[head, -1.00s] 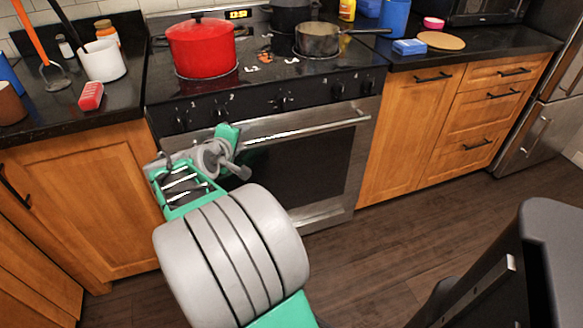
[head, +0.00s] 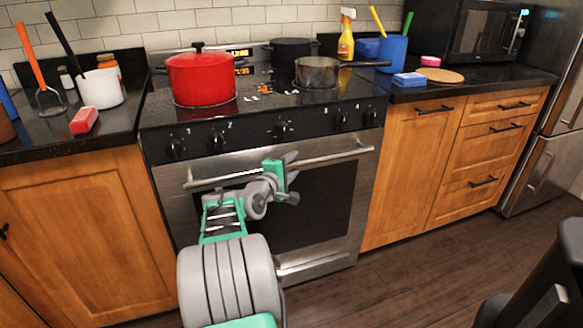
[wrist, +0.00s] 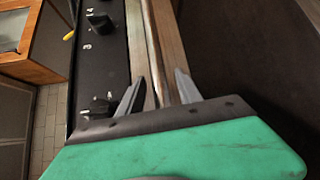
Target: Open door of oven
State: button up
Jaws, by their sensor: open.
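The oven door (head: 315,215) is shut, with a dark window in a steel frame. Its steel bar handle (head: 335,157) runs across the top of the door. My gripper (head: 291,163) is in front of the handle, near its middle. In the wrist view, my gripper (wrist: 157,90) is open, with one finger on each side of the handle bar (wrist: 152,42). The bar runs lengthwise between the fingers, and neither finger is clearly touching it. My green gripper body hides the lower part of the bar there.
Black control knobs (head: 280,129) line the panel just above the handle. A red pot (head: 202,80) and a grey pan (head: 317,72) stand on the stovetop. Wooden cabinets (head: 410,175) flank the oven. The floor (head: 400,275) before it looks clear.

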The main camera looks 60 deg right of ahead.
jog(key=shift+c, duration=0.2)
grip_shut()
dwell(1.1)
